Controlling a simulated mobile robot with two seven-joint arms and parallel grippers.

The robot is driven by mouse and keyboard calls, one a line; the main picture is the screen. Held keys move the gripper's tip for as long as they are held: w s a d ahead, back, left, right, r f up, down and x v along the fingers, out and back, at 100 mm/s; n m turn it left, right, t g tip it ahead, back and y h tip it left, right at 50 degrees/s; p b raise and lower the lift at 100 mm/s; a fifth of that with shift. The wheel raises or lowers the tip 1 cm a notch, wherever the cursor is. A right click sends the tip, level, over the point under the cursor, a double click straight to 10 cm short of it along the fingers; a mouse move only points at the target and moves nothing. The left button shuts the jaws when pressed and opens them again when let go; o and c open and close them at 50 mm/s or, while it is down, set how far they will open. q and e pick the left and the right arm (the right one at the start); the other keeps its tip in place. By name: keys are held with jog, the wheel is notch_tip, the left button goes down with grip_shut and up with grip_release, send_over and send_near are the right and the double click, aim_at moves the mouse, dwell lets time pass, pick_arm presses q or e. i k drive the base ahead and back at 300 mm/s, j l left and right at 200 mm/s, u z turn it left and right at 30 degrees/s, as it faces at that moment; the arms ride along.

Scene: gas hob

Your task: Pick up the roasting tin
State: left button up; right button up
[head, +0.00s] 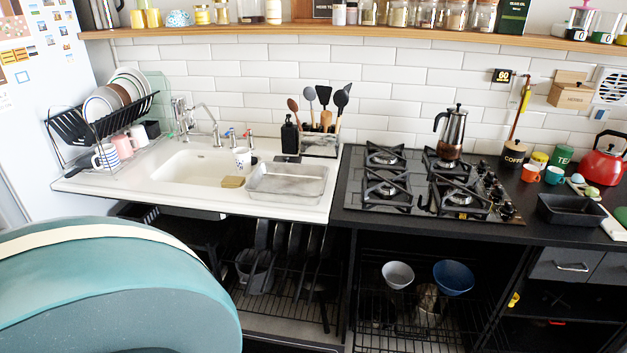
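Nothing is touching the tin from above.
A utensil holder (320,144) and black soap bottle (290,135) stand behind the tin. A mug (243,159) and sponge (232,182) are left of it. The gas hob (430,185) is to the right. A large teal shape, unclear what, fills the lower left.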

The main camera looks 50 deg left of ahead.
aim_at(280, 182)
jog(key=k+j+z, duration=0.1)
jog(key=j+z, duration=0.25)
jog(key=j, duration=1.3)
jog(key=k+j+z, duration=0.1)
jog(key=j, duration=0.45)
jog(key=k+j, duration=0.1)
jog(key=j, duration=1.05)
jog(key=k+z, duration=0.05)
